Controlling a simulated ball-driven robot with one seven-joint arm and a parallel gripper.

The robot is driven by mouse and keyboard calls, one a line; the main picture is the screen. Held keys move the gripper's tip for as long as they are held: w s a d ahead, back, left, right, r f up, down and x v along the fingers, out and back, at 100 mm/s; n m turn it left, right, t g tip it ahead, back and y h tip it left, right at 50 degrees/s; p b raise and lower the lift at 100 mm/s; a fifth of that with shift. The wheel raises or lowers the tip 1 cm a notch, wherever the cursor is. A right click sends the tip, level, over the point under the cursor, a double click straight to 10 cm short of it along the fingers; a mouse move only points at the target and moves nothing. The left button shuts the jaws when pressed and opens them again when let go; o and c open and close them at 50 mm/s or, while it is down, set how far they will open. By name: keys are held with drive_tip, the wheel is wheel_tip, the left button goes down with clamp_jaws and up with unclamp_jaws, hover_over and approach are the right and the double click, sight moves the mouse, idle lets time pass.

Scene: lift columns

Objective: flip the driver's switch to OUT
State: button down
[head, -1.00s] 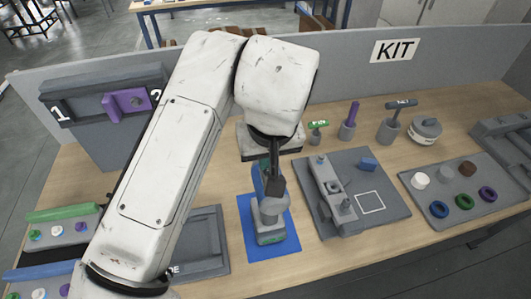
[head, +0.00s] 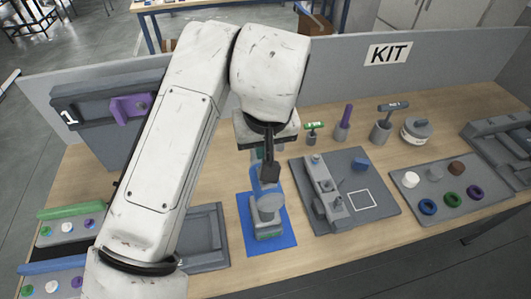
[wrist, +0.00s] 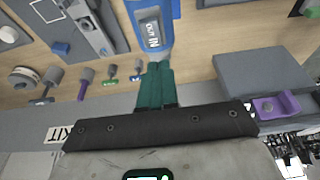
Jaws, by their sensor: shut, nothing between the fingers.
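The driver (head: 268,207), blue and grey, stands on a blue mat (head: 286,240) in the head view. In the wrist view the driver (wrist: 152,12) is at the top centre, with its switch label (wrist: 153,33) reading OUT and IN. Which side the switch rests on I cannot tell. My gripper (head: 270,177) is shut and empty, over the upper part of the driver. In the wrist view the green fingers of my gripper (wrist: 159,66) lie together just below the label. Whether they touch the driver is unclear.
A grey fixture board (head: 382,222) stands right of the mat, and a tray of coloured rings (head: 405,208) lies farther right. Tools in holders (head: 381,132) stand behind. A grey panel with a purple bracket (head: 128,108) is at left, partly hidden by my arm.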

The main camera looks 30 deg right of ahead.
wheel_tip(320, 180, up, 10)
drive_tip(key=b, duration=0.2)
drive_tip(key=shift+s+a, duration=0.15)
drive_tip(key=shift+s, duration=0.25)
drive_tip(key=shift+r, duration=0.1)
